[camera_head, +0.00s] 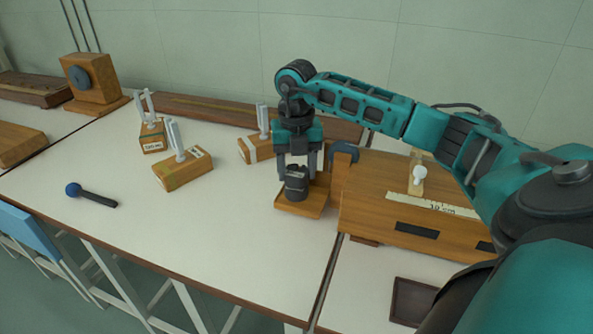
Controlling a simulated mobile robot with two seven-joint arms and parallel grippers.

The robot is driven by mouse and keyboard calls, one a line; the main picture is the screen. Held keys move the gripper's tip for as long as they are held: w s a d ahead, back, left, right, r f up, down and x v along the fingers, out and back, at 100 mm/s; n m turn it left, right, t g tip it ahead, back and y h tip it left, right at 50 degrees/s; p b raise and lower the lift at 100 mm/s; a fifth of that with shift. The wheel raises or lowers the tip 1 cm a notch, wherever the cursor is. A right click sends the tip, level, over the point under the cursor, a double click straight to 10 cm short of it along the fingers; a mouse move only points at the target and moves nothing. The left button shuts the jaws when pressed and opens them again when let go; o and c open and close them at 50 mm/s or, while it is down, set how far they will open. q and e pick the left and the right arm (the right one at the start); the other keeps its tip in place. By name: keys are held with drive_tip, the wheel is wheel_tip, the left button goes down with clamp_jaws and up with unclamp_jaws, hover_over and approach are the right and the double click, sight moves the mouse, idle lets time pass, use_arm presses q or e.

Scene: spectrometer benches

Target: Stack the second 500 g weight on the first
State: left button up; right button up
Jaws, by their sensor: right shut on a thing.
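My right gripper (299,170) points down over a small wooden platform (312,208) and is shut on a dark weight (297,173). Directly below the held weight, another dark weight (296,190) stands upright on the platform. The two dark shapes run together in the picture, so I cannot tell whether they touch or a small gap is left. The fingers hide the sides of the upper weight. My left gripper is not in view.
Wooden blocks with white uprights, such as one block (183,174), stand at left. A blue-headed mallet (90,194) lies front left. A dark tray (411,302) is front right. Front-middle table is clear.

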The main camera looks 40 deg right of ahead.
sight(297, 171)
drive_tip(key=shift+f, duration=0.25)
drive_tip(key=o, duration=1.5)
drive_tip(key=shift+f, duration=0.1)
drive_tip(key=shift+c, duration=0.2)
wheel_tip(297, 171, up, 12)
drive_tip(key=p, duration=0.2)
drive_tip(key=shift+r, duration=0.2)
